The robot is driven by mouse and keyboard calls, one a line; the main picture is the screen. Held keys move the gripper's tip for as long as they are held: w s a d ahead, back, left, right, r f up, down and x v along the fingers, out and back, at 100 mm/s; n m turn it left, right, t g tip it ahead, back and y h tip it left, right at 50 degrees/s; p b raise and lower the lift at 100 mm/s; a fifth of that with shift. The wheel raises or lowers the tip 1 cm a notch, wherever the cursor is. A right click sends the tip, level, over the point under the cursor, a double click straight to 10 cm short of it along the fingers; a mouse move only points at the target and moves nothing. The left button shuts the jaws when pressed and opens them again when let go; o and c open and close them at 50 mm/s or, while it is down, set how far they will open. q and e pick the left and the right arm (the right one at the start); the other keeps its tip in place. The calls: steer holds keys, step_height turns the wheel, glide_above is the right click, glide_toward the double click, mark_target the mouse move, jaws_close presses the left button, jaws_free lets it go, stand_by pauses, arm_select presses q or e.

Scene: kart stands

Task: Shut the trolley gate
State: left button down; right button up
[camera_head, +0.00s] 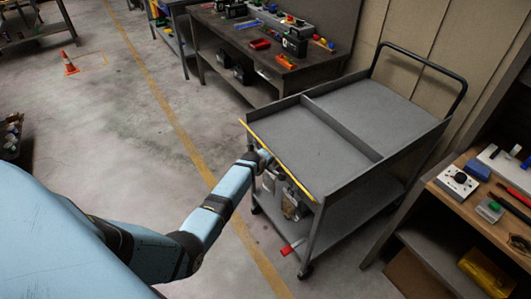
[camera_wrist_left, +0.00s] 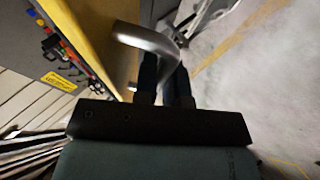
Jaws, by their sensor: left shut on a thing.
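The grey trolley (camera_head: 335,98) stands right of centre in the head view. Its gate (camera_head: 282,164) shows as a yellow-edged strip along the trolley's near left side, lying close along the upper tray's edge. Whether a small gap remains at its ends is unclear. In the left wrist view the gate's yellow face (camera_wrist_left: 104,22) carries a curved grey handle (camera_wrist_left: 150,38). My left gripper (camera_head: 266,158) is at the outer side of the gate. Its dark fingers (camera_wrist_left: 165,84) are shut on the handle. My right gripper is in neither view.
A workbench with tools (camera_head: 265,50) stands behind the trolley. A wooden-topped bench (camera_head: 470,205) stands close at its right. A red piece (camera_head: 292,246) sticks out low by a trolley wheel. An orange cone (camera_head: 69,63) stands far left. The floor left of the trolley is clear.

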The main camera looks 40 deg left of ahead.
arm_select(q)
steer(key=shift+w+d+r+g+p, duration=0.1)
steer(key=shift+w+r+g+p, duration=0.1)
steer(key=shift+r+g+p, duration=0.4)
steer(key=shift+w+d+r+m+g+y, duration=0.1)
steer(key=shift+w+r+m+g+y, duration=0.2)
steer(key=shift+g, duration=0.45)
steer(key=shift+w+d+r+m+g+y, duration=0.1)
steer(key=shift+g+y, duration=0.25)
steer(key=shift+g, duration=0.35)
steer(key=shift+w+r+m+g+y, duration=0.2)
steer(key=shift+g+y, duration=0.15)
steer(key=shift+g, duration=0.4)
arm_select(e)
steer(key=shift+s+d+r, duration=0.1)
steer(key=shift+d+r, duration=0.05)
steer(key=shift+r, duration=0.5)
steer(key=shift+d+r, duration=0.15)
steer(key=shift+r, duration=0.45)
arm_select(q)
steer(key=c, duration=1.5)
jaws_free()
steer(key=v, duration=1.3)
steer(key=shift+r+p, duration=0.4)
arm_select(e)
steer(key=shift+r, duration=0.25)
